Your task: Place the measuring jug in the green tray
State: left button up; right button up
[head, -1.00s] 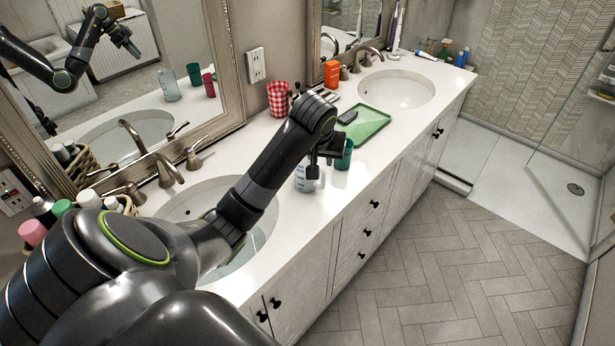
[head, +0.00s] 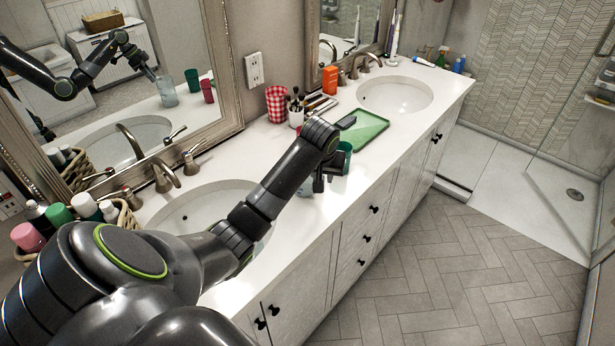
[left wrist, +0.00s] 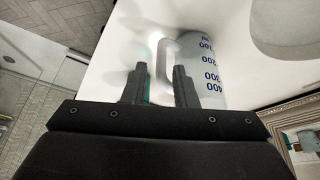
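The measuring jug (left wrist: 205,62), whitish and clear with blue numbers, shows in the left wrist view, its handle (left wrist: 163,62) toward my fingers. In the head view my left arm hides most of it. My left gripper (left wrist: 160,85) is open, with the handle between or just beyond its fingertips; contact is not clear. In the head view the gripper (head: 318,183) is low over the counter's front part, beside a teal cup (head: 346,158). The green tray (head: 368,134) lies flat beyond the cup, with a dark object (head: 347,122) at its left edge. My right gripper is not in view.
A red checked cup (head: 276,104), a holder with brushes (head: 296,110) and an orange box (head: 330,80) stand along the wall. Sinks lie on both sides (head: 180,215) (head: 395,95). A basket of bottles (head: 125,215) is at the left. The counter's front edge is close.

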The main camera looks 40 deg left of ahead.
pick_arm(q)
jog(key=p+x, duration=0.1)
jog(key=x, duration=0.3)
jog(key=shift+s+a+f, duration=0.1)
jog(key=shift+a+f, duration=0.05)
jog(key=shift+f, duration=0.2)
jog(key=shift+w+a+f+p, duration=0.1)
jog(key=shift+w+f+p, duration=0.2)
jog(key=shift+f, duration=0.3)
jog(key=shift+s, duration=0.1)
grip_shut()
